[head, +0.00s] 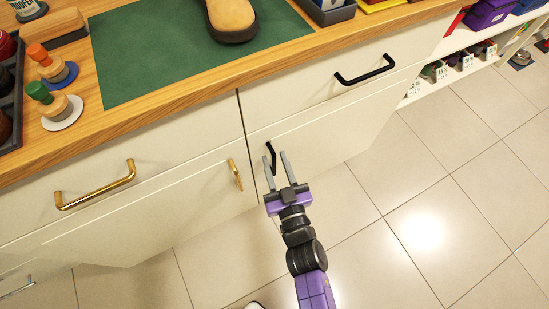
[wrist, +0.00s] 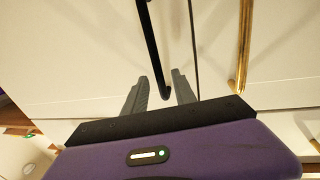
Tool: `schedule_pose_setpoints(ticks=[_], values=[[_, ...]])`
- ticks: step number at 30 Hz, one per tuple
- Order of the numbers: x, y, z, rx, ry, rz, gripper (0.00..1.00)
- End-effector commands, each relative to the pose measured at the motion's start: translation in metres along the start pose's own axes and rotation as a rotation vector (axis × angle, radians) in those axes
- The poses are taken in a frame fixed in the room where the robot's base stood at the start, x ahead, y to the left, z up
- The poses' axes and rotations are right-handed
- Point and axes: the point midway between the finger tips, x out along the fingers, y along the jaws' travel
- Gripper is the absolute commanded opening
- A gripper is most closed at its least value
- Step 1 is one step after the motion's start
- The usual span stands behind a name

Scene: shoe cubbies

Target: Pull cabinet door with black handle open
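The cabinet door with the black handle (head: 330,141) is the right-hand lower door, and it looks closed. Its upright black handle (head: 271,158) is near the door's left edge. My gripper (head: 275,166) is in front of this door, with its two grey fingers apart. In the wrist view the black handle (wrist: 151,45) runs down from the top, and its lower end shows between the finger tips of my gripper (wrist: 161,88). The fingers stand on either side of the handle with gaps. I cannot tell how deep they reach around it.
A brass upright handle (head: 235,174) is on the neighbouring left door, close to my gripper. Above are drawers with a black handle (head: 364,70) and a brass handle (head: 95,185). The wooden counter (head: 180,83) holds a shoe on a green mat (head: 140,50). Tiled floor (head: 400,215) is clear at right.

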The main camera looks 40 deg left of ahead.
Motion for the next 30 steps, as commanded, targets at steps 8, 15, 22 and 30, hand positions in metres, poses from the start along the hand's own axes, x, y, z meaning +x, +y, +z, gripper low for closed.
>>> schedule_pose_setpoints(ticks=[8,15,22,30], values=[[0.0127,-0.0016,0.0007,0.003,-0.001,-0.001,0.33],[0.0133,-0.0008,0.0009,0.002,-0.002,0.000,0.33],[0.0132,-0.0009,0.0009,0.002,-0.002,0.000,0.00],[0.0132,-0.0009,0.0008,0.002,-0.002,0.000,0.00]])
